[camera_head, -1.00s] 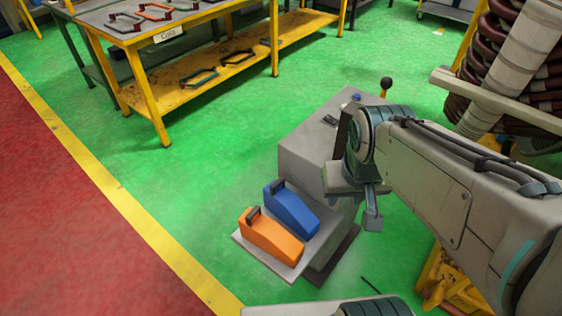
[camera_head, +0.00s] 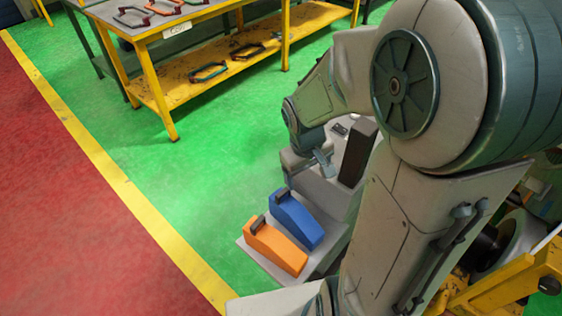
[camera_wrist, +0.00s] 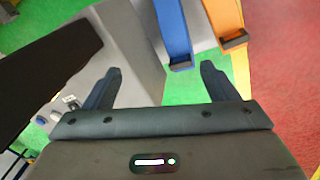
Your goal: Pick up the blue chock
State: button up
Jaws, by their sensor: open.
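The blue chock (camera_head: 297,219) is a wedge with a dark handle at its raised end. It sits beside the orange chock (camera_head: 275,247) on a low grey plate (camera_head: 250,255) at the foot of a grey cabinet. In the wrist view the blue chock (camera_wrist: 173,30) lies beyond the fingertips, nearer the right finger, with the orange chock (camera_wrist: 226,18) to its right. My gripper (camera_wrist: 160,82) has its two fingers spread with nothing between them. In the head view my gripper (camera_head: 322,163) hangs near the cabinet top, behind the blue chock and apart from it.
The grey cabinet (camera_head: 325,195) carries switches and a dark upright panel (camera_head: 357,152) close to my arm. A yellow workbench (camera_head: 150,85) with coloured clamps stands at the back. Green floor (camera_head: 205,185) left of the chocks is clear. Yellow machinery (camera_head: 500,290) is at lower right.

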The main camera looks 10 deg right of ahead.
aim_at(294, 208)
jog(key=w+f+n, duration=0.1)
jog(key=f, duration=0.7)
jog(key=w+a+f+n+y, duration=0.1)
jog(key=f, duration=0.7)
jog(key=w+f+n+g, duration=0.1)
jog(key=w+f, duration=0.1)
jog(key=f, duration=0.6)
jog(key=shift+a, duration=0.25)
jog(key=shift+w+r, duration=0.1)
jog(key=c, duration=1.2)
